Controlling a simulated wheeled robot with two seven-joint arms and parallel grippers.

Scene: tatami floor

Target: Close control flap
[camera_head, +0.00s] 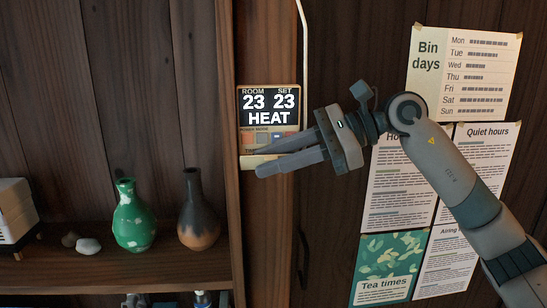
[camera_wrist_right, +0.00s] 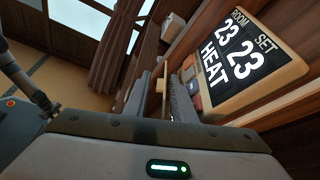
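The control panel (camera_head: 269,92) is on a wooden post, its dark screen reading ROOM 23, SET 23, HEAT. Small buttons (camera_head: 263,137) show under the screen, partly covered by my gripper. The control flap (camera_head: 249,162) shows as a pale strip at the panel's lower edge, apparently open and jutting outward. My right gripper (camera_head: 252,159) is open in front of the panel's lower part. In the right wrist view, a thin tan edge, likely the flap (camera_wrist_right: 159,84), shows between the fingers; I cannot tell if they touch it.
A shelf at the left holds a green vase (camera_head: 134,218), a dark vase (camera_head: 199,212), pebbles (camera_head: 87,246) and a white box (camera_head: 14,212). Paper notices, including Bin days (camera_head: 464,70), hang at the right. A pale cable (camera_head: 304,40) runs above the panel.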

